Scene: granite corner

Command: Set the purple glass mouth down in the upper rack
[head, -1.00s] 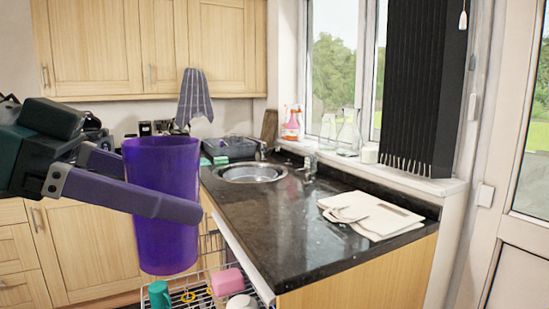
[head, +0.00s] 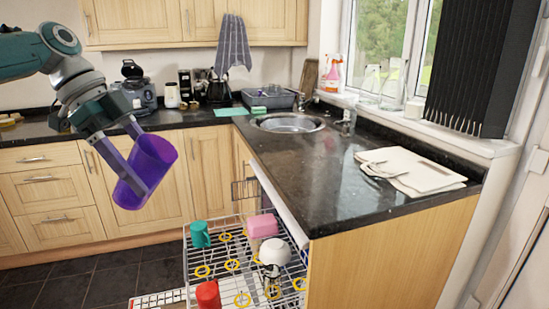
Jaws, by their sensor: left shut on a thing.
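My left gripper (head: 138,160) is shut on the purple glass (head: 157,165), with its fingers along the glass's sides. The glass is tilted in the air, its wider end up and to the right, its narrower end down and to the left. It is in front of the cupboard doors, left of and above the pulled-out upper rack (head: 186,262). The wire rack carries yellow rings and stands out from under the worktop. My right gripper is out of view.
In the rack are a teal mug (head: 200,235), a pink block-like item (head: 262,225), a red mug (head: 208,295) and a white cup (head: 273,251). A lower rack (head: 160,299) shows below. Floor at left is clear.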

